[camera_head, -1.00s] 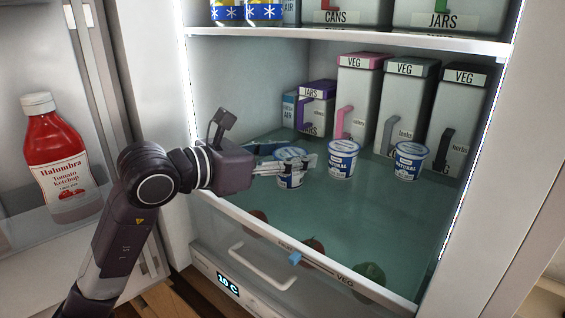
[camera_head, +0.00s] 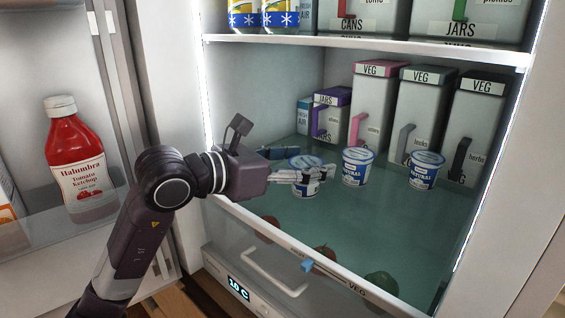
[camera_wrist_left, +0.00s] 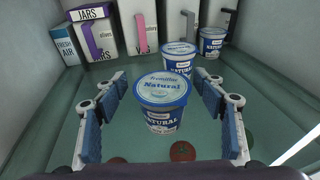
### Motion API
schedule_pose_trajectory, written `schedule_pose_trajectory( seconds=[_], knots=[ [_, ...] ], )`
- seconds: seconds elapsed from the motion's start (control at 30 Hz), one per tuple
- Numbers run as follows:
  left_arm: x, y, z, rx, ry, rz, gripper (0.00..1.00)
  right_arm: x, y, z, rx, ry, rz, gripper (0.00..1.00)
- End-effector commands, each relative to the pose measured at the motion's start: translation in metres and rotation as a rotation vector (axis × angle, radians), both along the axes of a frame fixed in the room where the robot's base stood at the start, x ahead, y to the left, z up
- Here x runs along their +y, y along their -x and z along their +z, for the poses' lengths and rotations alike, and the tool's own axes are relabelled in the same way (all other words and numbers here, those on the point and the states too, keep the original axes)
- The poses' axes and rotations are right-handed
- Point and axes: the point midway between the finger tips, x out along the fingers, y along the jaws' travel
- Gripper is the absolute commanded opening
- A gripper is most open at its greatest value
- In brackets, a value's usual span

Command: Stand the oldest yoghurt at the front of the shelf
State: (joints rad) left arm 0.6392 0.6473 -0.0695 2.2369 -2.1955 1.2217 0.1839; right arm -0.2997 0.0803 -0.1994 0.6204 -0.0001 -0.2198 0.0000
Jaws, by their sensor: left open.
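Three white and blue yoghurt pots stand upright on the glass shelf (camera_head: 390,215): a left pot (camera_head: 306,187), a middle pot (camera_head: 357,170) and a right pot (camera_head: 424,173). My left gripper (camera_head: 312,164) is open, with its fingers on either side of the left pot. In the left wrist view this pot (camera_wrist_left: 163,118) stands between the blue-padded fingers, with visible gaps on both sides. The middle pot (camera_wrist_left: 178,66) is close behind it and the right pot (camera_wrist_left: 211,46) farther back. I cannot read any dates on the pots. My right gripper is out of view.
Several tall boxes, including a pink-topped VEG box (camera_head: 373,105), line the back. A shelf edge (camera_head: 370,45) runs above. The glass in front of the pots is clear, over a drawer with a handle (camera_head: 275,272). A ketchup bottle (camera_head: 78,165) is in the door at left.

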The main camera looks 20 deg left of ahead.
Motion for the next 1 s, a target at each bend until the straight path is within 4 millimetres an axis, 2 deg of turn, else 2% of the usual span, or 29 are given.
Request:
schedule_pose_trajectory(
  seconds=[0.17, 0.3, 0.5, 0.7, 1.0],
  knots=[
    [0.018, 0.028, 0.003, -0.005, -0.006, 0.003, 0.64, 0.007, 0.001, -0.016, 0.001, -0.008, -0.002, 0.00],
    [0.035, 0.056, 0.009, -0.004, -0.006, 0.005, 0.64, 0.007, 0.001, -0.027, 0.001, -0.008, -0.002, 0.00],
    [0.052, 0.084, 0.018, -0.002, -0.002, 0.004, 0.64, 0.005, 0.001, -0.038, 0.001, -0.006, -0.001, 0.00],
    [0.060, 0.098, 0.022, 0.000, 0.000, 0.001, 0.64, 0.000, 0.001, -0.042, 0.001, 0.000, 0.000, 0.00],
    [0.061, 0.101, 0.024, 0.000, 0.000, 0.000, 0.64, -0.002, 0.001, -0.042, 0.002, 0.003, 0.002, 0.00]
  ],
)
